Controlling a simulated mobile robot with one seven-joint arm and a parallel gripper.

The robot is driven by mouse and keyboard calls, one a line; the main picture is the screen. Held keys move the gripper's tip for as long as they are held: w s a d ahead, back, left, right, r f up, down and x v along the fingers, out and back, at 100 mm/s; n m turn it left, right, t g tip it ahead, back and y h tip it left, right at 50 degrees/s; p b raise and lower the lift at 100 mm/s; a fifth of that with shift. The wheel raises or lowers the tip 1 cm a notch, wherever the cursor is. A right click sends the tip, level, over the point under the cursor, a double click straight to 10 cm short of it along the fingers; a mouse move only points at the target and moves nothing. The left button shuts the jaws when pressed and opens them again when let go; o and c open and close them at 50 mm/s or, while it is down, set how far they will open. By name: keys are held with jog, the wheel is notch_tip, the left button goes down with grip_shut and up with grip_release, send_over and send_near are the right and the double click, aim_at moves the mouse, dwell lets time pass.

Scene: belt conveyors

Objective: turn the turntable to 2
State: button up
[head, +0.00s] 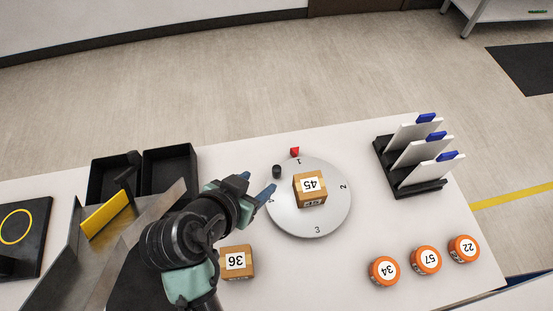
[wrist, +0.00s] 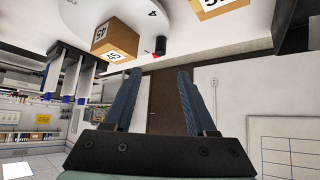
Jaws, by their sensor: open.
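The turntable (head: 331,216) is a round grey disc with the numbers 1 to 4 near its rim. Number 1 is at the far side, by a red marker (head: 295,152) just off the rim; 2 is at the right, 3 near, 4 left. A black knob (head: 277,171) stands on the disc between 1 and 4. A box marked 45 (head: 311,202) sits on the disc. My gripper (head: 258,182) is open and empty at the disc's left edge, close to 4 and apart from the knob. The wrist view shows the fingers (wrist: 157,74) spread, with the knob (wrist: 160,45) beyond them.
A box marked 36 (head: 237,277) stands near my arm. Orange round pieces 34 (head: 384,270), 57 (head: 425,260) and 22 (head: 463,248) lie at the near right. A black rack (head: 418,191) with white plates is at right. Black bins (head: 170,158) and a metal chute are left.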

aim_at(276, 170)
jog(key=p+x, duration=0.1)
jog(key=x, duration=1.1)
jog(key=shift+w+f, duration=0.2)
jog(key=shift+c, duration=0.4)
grip_shut()
dwell(0.5)
